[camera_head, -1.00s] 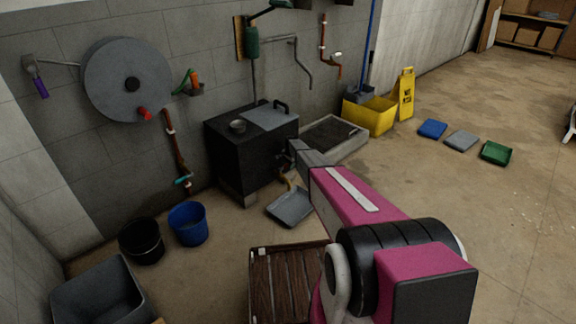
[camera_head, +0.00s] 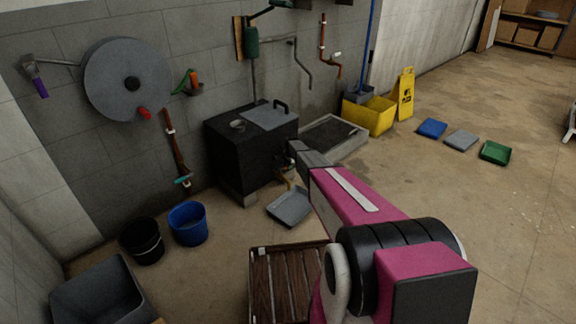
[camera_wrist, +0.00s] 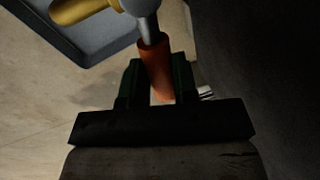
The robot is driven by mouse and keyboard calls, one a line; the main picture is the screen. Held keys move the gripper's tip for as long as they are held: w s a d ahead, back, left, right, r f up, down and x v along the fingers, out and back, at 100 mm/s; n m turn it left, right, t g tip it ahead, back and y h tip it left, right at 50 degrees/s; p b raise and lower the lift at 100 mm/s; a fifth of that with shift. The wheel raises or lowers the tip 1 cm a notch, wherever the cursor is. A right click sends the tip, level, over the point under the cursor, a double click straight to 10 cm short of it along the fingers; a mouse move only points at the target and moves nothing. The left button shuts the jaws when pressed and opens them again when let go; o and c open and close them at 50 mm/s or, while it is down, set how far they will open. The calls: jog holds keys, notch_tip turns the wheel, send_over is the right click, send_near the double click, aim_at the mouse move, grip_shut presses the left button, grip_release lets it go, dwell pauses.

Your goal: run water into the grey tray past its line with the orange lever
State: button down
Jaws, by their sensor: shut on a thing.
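The orange lever (camera_wrist: 157,70) stands between my gripper's fingers in the wrist view. My gripper (camera_wrist: 157,82) is shut on it. The lever joins a grey metal stem on a tap with a brass-coloured spout (camera_wrist: 82,10). The grey tray (camera_wrist: 70,48) lies below the spout at the upper left there. In the head view the grey tray (camera_head: 289,210) is on the floor in front of the black cabinet, and my arm hides most of the tap and lever. I cannot make out a water stream, a water level or the tray's line.
The black cabinet (camera_head: 232,160) stands against the wall beside my gripper. A slatted wooden crate (camera_head: 262,290) is on the floor near my arm. A blue bucket (camera_head: 188,224) and a black bucket (camera_head: 142,242) stand to the left. Open floor lies to the right.

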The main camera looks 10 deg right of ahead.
jog(key=shift+s+d+m+h, duration=0.1)
jog(key=shift+s+m+h, duration=0.15)
jog(key=shift+s+m, duration=0.85)
jog(key=shift+s+m+h, duration=0.2)
jog(key=shift+s+m, duration=0.25)
jog(key=shift+m, duration=1.2)
jog(key=shift+s+d+m+h, duration=0.1)
jog(key=shift+s+m+h, duration=0.15)
jog(key=shift+s+m, duration=0.85)
jog(key=shift+w+m, duration=0.3)
jog(key=shift+m, duration=0.05)
jog(key=c, duration=0.9)
grip_release()
jog(key=shift+r, duration=0.1)
notch_tip(320, 180, up, 10)
jog(key=s, duration=0.2)
jog(key=shift+a+r, duration=0.2)
jog(key=shift+a, duration=0.1)
